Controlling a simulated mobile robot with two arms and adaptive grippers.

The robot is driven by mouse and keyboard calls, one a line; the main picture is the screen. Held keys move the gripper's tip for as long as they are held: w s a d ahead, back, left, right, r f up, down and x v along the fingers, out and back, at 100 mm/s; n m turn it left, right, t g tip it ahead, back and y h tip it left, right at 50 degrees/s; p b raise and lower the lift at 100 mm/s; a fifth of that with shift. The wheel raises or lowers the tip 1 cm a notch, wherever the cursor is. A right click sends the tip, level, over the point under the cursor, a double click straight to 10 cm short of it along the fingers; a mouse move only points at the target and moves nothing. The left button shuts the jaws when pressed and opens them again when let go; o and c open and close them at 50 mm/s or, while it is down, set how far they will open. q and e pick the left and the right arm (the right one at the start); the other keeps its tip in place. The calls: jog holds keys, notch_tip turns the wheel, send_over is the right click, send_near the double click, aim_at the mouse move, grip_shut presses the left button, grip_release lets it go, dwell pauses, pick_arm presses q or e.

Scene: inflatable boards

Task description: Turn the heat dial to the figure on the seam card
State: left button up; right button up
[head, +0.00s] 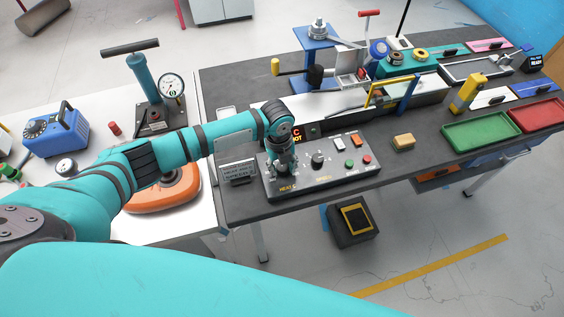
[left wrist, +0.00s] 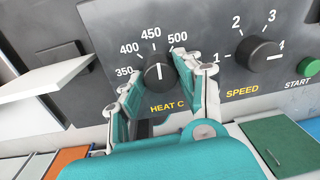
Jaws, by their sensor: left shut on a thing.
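The heat dial (left wrist: 158,76) is a black knob marked HEAT C on the grey control box (head: 340,183). Its white line points up, close to the 450 mark. Figures 350, 400, 450 and 500 show around it. My left gripper (left wrist: 160,88) is shut on the dial, with one finger on each side. In the head view my left gripper (head: 283,165) hides the dial. A small grey card with dark lettering (head: 238,171) stands left of the box; its writing is too small to read for certain. My right gripper is out of view.
The speed dial (left wrist: 258,54) sits right of the heat dial, and a green START button (left wrist: 309,67) is beyond it. Green (head: 480,132) and red trays are farther right. An orange rounded object (head: 165,190) lies below my left arm.

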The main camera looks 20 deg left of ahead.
aim_at(279, 168)
pick_arm(q)
jog(key=shift+w+n, duration=0.1)
jog(key=shift+n, duration=0.3)
jog(key=o, duration=1.1)
jog(key=shift+o, duration=0.2)
notch_tip(279, 168, up, 12)
jog(key=shift+s+a, duration=0.3)
